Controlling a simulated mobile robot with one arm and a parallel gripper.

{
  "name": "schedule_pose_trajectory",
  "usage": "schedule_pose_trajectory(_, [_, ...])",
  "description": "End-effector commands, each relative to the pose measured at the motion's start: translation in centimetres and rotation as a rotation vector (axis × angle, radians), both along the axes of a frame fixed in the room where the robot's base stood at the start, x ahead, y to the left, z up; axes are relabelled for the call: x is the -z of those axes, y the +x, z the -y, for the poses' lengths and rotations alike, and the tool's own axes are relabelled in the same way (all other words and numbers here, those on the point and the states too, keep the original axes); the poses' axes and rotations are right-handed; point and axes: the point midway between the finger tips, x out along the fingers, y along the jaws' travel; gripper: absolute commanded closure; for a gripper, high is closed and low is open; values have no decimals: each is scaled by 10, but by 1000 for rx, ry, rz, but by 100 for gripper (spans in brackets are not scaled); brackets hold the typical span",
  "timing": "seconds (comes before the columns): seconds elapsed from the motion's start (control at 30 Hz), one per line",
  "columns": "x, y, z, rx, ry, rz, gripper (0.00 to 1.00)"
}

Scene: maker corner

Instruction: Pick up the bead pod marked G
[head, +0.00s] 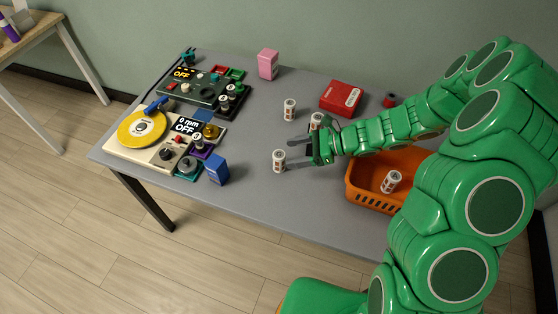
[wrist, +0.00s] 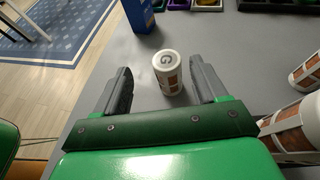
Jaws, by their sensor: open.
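The bead pod marked G (wrist: 167,72) stands upright on the grey table, a small white cylinder with a brown window and a G on its top. In the head view a white pod (head: 279,160) stands at the tips of my gripper (head: 298,158); it appears to be the same pod. In the wrist view my gripper (wrist: 162,88) is open, with one dark finger on each side of the pod. There is a gap on the left side; the right finger is closer to it. The pod's lower front shows between the fingers.
Other similar pods stand behind (head: 289,109) and beside my gripper (head: 316,121). An orange basket (head: 352,190) holds another pod (head: 391,181). A blue box (head: 217,170) and a control panel stand to the left. A red box (head: 340,98) and pink box (head: 268,64) are farther back.

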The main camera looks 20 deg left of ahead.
Motion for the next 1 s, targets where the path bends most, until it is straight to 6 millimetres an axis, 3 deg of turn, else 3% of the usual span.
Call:
schedule_pose_trajectory(0.57, [15,-6,-30,5,-3,-5,29])
schedule_pose_trajectory(1.0, [31,-13,-69,4,-1,-5,29])
